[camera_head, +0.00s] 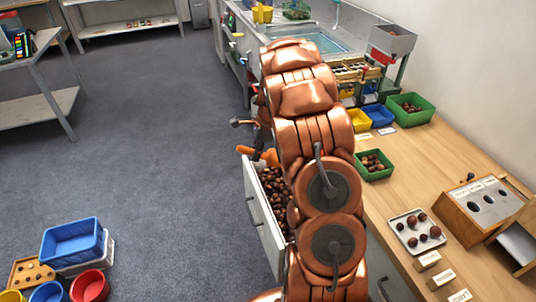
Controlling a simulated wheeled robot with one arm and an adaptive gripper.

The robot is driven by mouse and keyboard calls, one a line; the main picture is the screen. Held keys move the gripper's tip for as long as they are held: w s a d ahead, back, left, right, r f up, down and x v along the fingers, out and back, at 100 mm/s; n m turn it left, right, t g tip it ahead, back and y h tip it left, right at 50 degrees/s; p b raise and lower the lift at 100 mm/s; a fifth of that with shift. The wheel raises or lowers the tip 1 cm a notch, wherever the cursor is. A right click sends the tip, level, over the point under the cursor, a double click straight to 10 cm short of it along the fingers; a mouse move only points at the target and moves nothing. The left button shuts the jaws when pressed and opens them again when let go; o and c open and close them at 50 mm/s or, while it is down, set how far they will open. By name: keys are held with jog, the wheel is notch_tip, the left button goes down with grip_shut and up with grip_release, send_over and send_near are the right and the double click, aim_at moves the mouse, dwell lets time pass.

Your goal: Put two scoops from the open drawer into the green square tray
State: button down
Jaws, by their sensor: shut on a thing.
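The open drawer (262,222) is pulled out from the bench below my arm and holds many brown chestnuts (272,186). An orange scoop (268,156) shows at the drawer's far end; its bowl is hidden or too small to make out. My gripper (259,142) is mostly hidden behind my copper arm, over the drawer's far end, and is shut on the scoop. A small green square tray (374,176) with several chestnuts sits on the wooden bench, right of my arm. A larger green tray (411,116) with chestnuts stands farther back.
On the bench (399,188) are blue (378,116) and yellow (358,121) bins, a metal tray (405,218) of chestnuts and a wooden box (484,205) with holes. Coloured bins stand on the floor at lower left. The floor left of the drawer is clear.

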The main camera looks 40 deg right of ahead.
aim_at(268, 152)
jog(key=d+m, duration=0.2)
jog(key=s+d+f+m+t, duration=0.1)
jog(key=shift+s+d, duration=0.1)
jog(key=shift+d, duration=0.15)
jog(key=shift+d+f+m+t+b, duration=0.25)
jog(key=shift+d+m+t+b, duration=0.05)
jog(key=shift+d+m+b, duration=0.1)
jog(key=s+d+f+g+h+b, duration=0.1)
jog(key=s+d+f+b, duration=0.25)
jog(key=f, duration=0.35)
jog(key=s+d+f+g+h+b, duration=0.1)
jog(key=s+d+f+b, duration=0.25)
jog(key=f, duration=0.25)
notch_tip(268, 152, up, 6)
jog(key=a+g+h, duration=0.1)
jog(key=g+h, duration=0.1)
jog(key=g, duration=0.1)
jog(key=shift+w+a+p, duration=0.25)
jog(key=shift+w+p, duration=0.05)
jog(key=shift+w, duration=0.1)
dwell(0.9)
jog(key=shift+r+h, duration=0.1)
jog(key=shift+h, duration=0.2)
